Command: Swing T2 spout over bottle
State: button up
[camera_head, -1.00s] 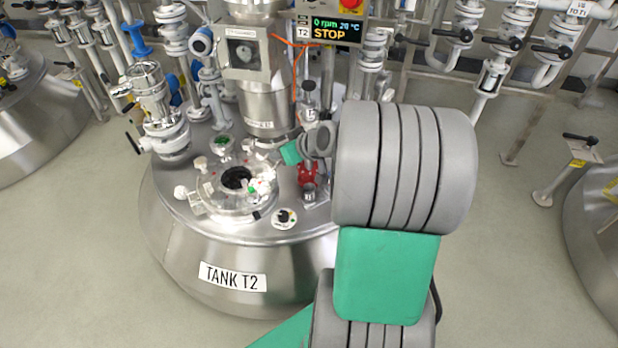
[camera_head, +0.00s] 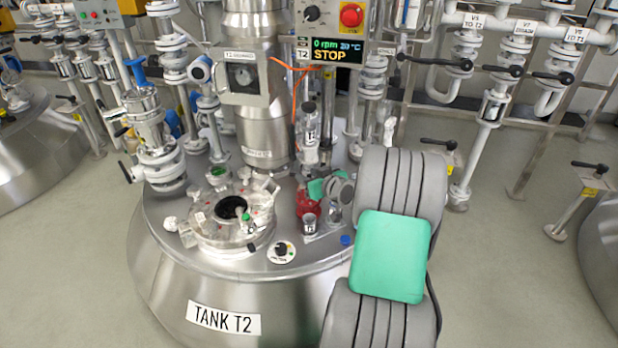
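The steel tank T2 (camera_head: 270,295) stands in the middle with its label facing me. A small clear vessel (camera_head: 310,222) with a label stands at the lid's right front; it looks like the bottle. Just above and behind it is a red fitting (camera_head: 306,203), and behind that a clear upright cylinder with a dark top (camera_head: 310,125). I cannot tell for sure which part is the spout. My arm comes in from the right. My gripper (camera_head: 318,188) is beside the red fitting, partly hidden by my wrist; its fingertips cannot be made out, nor whether it touches anything.
A clear round hatch (camera_head: 230,215) and a small black knob (camera_head: 281,252) are on the lid, left of the vessel. A blue cap (camera_head: 346,240) lies right of it. The display (camera_head: 332,50) reads STOP, 0 rpm.

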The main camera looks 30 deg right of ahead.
jog(key=shift+c, duration=0.2)
grip_shut()
dwell(1.1)
